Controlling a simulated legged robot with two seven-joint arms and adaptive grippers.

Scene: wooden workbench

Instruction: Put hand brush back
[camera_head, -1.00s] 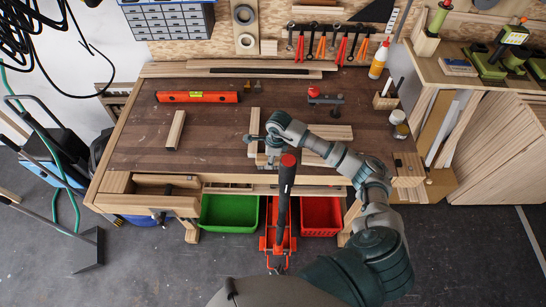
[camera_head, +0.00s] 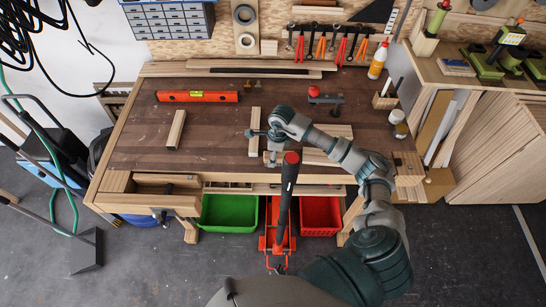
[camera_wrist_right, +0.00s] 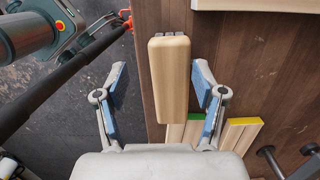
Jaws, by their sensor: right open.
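In the right wrist view, a pale wooden piece (camera_wrist_right: 170,75) with a rounded end and grey parts at its far end lies along the bench edge. It looks like the hand brush, but no bristles show clearly. My right gripper (camera_wrist_right: 160,72) is open, its blue-padded fingers on either side of this piece with gaps. I cannot tell the height between them. In the head view my right gripper (camera_head: 259,146) is over the bench's front edge and hides most of what lies beneath. My left gripper is not in view.
The wooden workbench (camera_head: 210,145) holds a red level (camera_head: 197,96), loose wood blocks (camera_head: 176,130) and a red-knobbed tool (camera_head: 322,97). Below the front edge are a green bin (camera_head: 229,212), a red bin (camera_head: 321,214) and a jack with an upright handle (camera_head: 288,190).

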